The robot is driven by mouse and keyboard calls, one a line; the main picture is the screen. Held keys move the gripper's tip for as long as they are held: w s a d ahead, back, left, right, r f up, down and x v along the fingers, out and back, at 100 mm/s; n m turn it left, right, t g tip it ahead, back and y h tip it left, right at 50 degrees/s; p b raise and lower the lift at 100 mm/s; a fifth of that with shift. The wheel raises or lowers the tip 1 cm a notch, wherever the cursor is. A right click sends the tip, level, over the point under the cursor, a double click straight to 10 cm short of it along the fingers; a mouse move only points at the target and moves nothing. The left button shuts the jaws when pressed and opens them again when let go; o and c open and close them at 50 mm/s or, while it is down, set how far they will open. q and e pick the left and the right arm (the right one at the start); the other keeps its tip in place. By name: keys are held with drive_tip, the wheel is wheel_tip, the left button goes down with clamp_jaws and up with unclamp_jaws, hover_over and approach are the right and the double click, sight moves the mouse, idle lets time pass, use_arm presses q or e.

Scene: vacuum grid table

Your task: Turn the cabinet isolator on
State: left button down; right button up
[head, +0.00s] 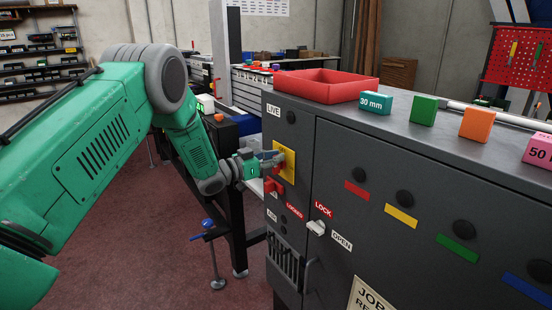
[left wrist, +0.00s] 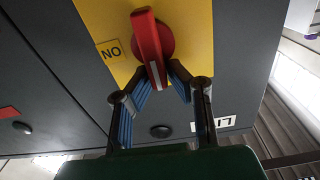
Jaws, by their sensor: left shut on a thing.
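The cabinet isolator is a red handle on a yellow plate (head: 288,168) on the grey cabinet's front, near its left edge. My left gripper (head: 273,159) reaches it from the left and hides most of the handle in the head view. In the left wrist view the red handle (left wrist: 148,38) stands close to upright, slightly tilted, on a round red base. An ON label (left wrist: 110,50), upside down, sits left of it on the yellow plate (left wrist: 200,30). The blue-padded fingers of my left gripper (left wrist: 164,76) are shut on the handle's near end. My right gripper is not in view.
Below the isolator are a red knob (head: 273,187) and a white latch (head: 316,227) between LOCK and OPEN labels. A red tray (head: 320,86) and coloured blocks, including a green one (head: 423,110), stand on the cabinet top. A dark stand (head: 230,190) is beneath my left arm.

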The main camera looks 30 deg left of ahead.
sight(289, 167)
use_arm(q)
drive_tip(key=m, duration=0.1)
drive_tip(key=m+b, duration=0.1)
drive_tip(key=m, duration=0.1)
drive_tip(key=d+f+m+b, duration=0.1)
drive_tip(key=shift+s+f, duration=0.1)
drive_tip(key=shift+s, duration=0.2)
drive_tip(key=m+b, duration=0.2)
drive_tip(key=m, duration=0.1)
drive_tip(key=m+b, duration=0.1)
drive_tip(key=shift+s+d+f+m, duration=0.2)
drive_tip(key=shift+d+f+m, duration=0.15)
drive_tip(key=shift+f+m, duration=0.05)
drive_tip(key=m+b, duration=0.3)
drive_tip(key=f+m+b, duration=0.1)
drive_tip(key=m+b, duration=0.1)
drive_tip(key=shift+s+d+f, duration=0.1)
drive_tip(key=shift+d, duration=0.2)
drive_tip(key=shift+f+m+b, duration=0.2)
drive_tip(key=shift+m+b, duration=1.25)
drive_tip(key=shift+m, duration=0.35)
drive_tip(key=c, duration=1.6)
unclamp_jaws()
drive_tip(key=shift+o, duration=0.2)
drive_tip(key=shift+a+r, duration=0.1)
drive_tip(key=shift+r, duration=0.05)
